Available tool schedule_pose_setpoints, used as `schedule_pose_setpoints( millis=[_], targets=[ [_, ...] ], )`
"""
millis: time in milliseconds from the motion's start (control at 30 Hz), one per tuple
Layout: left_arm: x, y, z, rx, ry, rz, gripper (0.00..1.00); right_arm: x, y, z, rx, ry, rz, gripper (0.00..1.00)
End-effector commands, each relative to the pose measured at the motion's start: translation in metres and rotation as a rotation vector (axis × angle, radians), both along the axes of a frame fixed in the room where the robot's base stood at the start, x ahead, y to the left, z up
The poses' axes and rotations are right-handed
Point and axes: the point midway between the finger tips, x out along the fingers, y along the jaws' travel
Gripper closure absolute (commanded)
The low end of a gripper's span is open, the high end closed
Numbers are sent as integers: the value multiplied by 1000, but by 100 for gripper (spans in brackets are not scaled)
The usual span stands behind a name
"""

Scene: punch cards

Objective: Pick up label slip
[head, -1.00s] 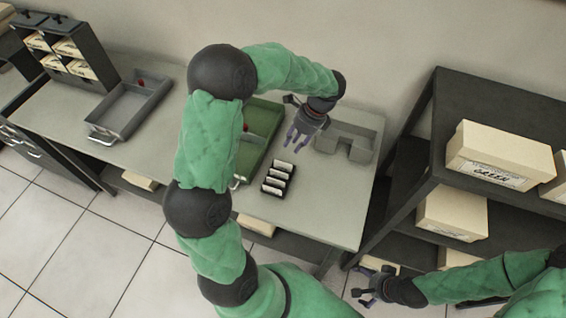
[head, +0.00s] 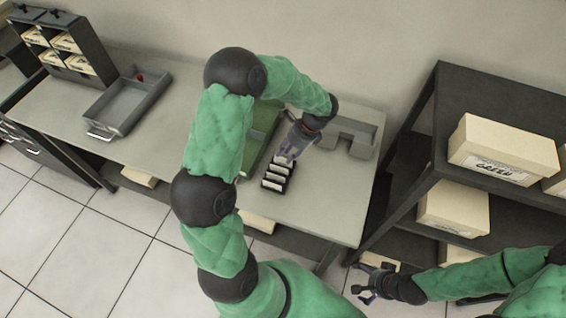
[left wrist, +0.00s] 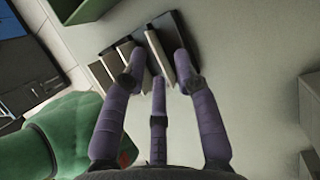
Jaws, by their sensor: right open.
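Several white label slips (head: 272,178) stand in a small black rack (head: 265,187) on the grey table. My left gripper (head: 286,157) is over the far end of the rack, with its fingers pointing down at it. The left wrist view shows the gripper (left wrist: 158,78) open, its purple fingers spread around one white slip (left wrist: 160,60). Contact with that slip cannot be told. More slips (left wrist: 101,73) stand to the left in the rack (left wrist: 182,25). My right gripper (head: 369,283) is open and empty at the lower right, away from the table.
A green tray (head: 262,122) is partly hidden behind my left arm. A grey notched block (head: 352,140) is right of the rack. A grey tray (head: 125,103) is at the left. A dark shelf (head: 480,90) with cream boxes (head: 500,150) stands at the right.

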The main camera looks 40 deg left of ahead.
Motion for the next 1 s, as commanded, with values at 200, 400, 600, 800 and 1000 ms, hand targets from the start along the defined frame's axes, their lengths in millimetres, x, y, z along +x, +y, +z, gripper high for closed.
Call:
schedule_pose_setpoints(
  millis=[200, 400, 600, 800, 1000],
  targets=[
    [-7, 7, -21, -1, 1, -1, 70, 0, 0, -5, 0, 0, 0, 0],
    [-7, 7, -20, 0, 1, 0, 75, 0, 0, -4, 0, 0, 0, 0],
    [-7, 7, -20, 0, 0, 0, 100, 0, 0, -4, 0, 0, 0, 0],
    [-6, 7, -19, 0, -2, 0, 100, 0, 0, -5, 0, 0, 0, 0],
    [-5, 7, -18, 0, -4, 0, 100, 0, 0, -4, 0, 0, 0, 0]
  ],
)
